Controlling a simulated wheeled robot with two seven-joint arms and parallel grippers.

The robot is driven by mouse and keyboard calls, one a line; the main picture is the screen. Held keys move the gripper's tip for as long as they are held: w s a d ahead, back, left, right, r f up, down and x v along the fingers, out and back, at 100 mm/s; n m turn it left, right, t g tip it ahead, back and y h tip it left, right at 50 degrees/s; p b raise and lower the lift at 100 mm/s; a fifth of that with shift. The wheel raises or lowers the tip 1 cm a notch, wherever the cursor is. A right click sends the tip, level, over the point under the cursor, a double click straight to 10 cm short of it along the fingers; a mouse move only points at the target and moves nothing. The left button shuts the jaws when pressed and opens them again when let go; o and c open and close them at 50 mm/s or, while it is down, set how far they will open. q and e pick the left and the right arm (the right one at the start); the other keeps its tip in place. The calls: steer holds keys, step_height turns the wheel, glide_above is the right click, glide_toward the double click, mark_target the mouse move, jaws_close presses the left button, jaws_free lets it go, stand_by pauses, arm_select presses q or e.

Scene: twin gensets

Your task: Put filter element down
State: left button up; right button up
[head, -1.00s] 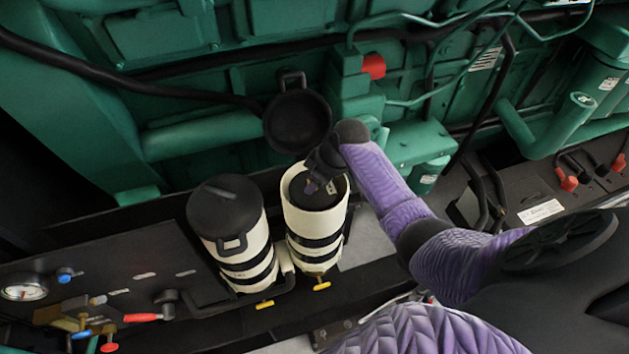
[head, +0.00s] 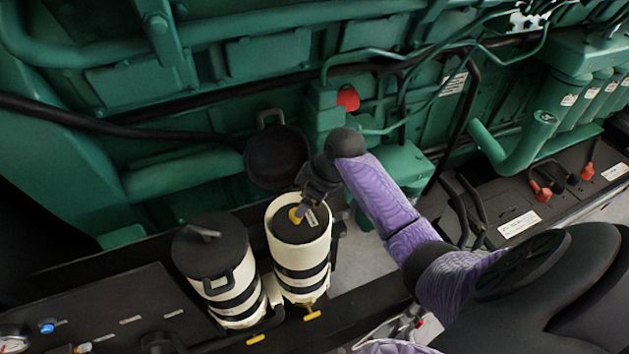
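The filter element shows only its dark round top (head: 290,229), inside the open cream housing (head: 304,268) with black bands, just below the rim. A small yellow part (head: 294,215) sits on that top. My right gripper (head: 306,211) comes from the upper right and points down, its grey fingertips at the yellow part. The fingers overlap the yellow part, so I cannot tell if they grip it. The lower part of the element is hidden in the housing. My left gripper is not in view.
A second cream housing (head: 240,300) with a closed black lid (head: 211,246) stands just left. A black open lid (head: 276,158) stands behind the open housing. Green engine parts fill the back. Yellow valve handles (head: 312,315) sit below the housings.

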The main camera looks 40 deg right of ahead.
steer(key=v, duration=0.5)
steer(key=shift+s+d+r, duration=0.1)
steer(key=shift+r, duration=0.15)
steer(key=shift+f, duration=0.1)
